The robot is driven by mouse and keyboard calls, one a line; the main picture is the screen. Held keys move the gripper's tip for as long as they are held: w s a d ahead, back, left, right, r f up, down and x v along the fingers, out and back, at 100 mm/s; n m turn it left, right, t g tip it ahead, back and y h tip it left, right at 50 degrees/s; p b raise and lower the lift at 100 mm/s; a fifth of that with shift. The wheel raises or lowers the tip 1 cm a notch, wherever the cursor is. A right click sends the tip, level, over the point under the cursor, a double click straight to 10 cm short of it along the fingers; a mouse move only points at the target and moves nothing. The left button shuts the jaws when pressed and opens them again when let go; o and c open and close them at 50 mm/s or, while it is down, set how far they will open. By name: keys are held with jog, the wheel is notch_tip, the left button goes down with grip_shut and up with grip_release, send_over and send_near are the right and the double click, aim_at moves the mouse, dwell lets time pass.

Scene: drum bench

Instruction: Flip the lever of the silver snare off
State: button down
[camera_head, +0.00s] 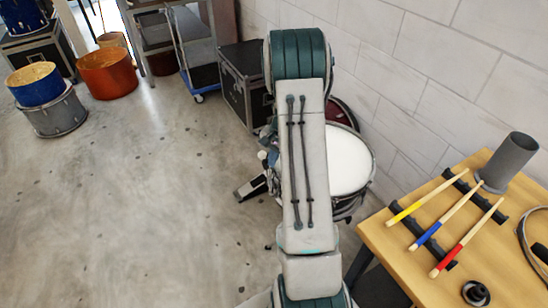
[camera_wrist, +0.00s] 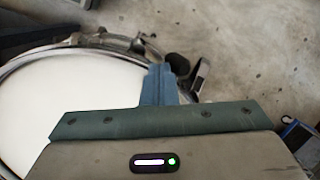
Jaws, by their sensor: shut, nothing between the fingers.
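A drum with a white head (camera_head: 346,162) and a silvery rim stands beside the wall, partly hidden behind my arm. I take it for the silver snare. In the wrist view its white head (camera_wrist: 70,95) fills the left side, with metal fittings along its far rim. My gripper (camera_wrist: 160,72) is shut and empty, its blue-grey fingers over or beside the drum's right edge. A dark rounded part and a flat grey part (camera_wrist: 201,76) show just beyond the fingertips. I cannot tell whether either is the lever, or whether the fingers touch anything.
A wooden table (camera_head: 400,240) at the right holds several drumsticks on black rests and a grey cup (camera_head: 509,162). A black case (camera_head: 243,80) stands behind the drum. A blue drum (camera_head: 35,84) and an orange drum (camera_head: 107,73) are far left.

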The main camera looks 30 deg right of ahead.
jog(key=shift+w+f, duration=0.15)
jog(key=shift+w, duration=0.55)
jog(key=shift+s+b, duration=0.15)
jog(key=shift+b, duration=0.15)
jog(key=shift+s+f, duration=0.15)
jog(key=shift+s, duration=0.5)
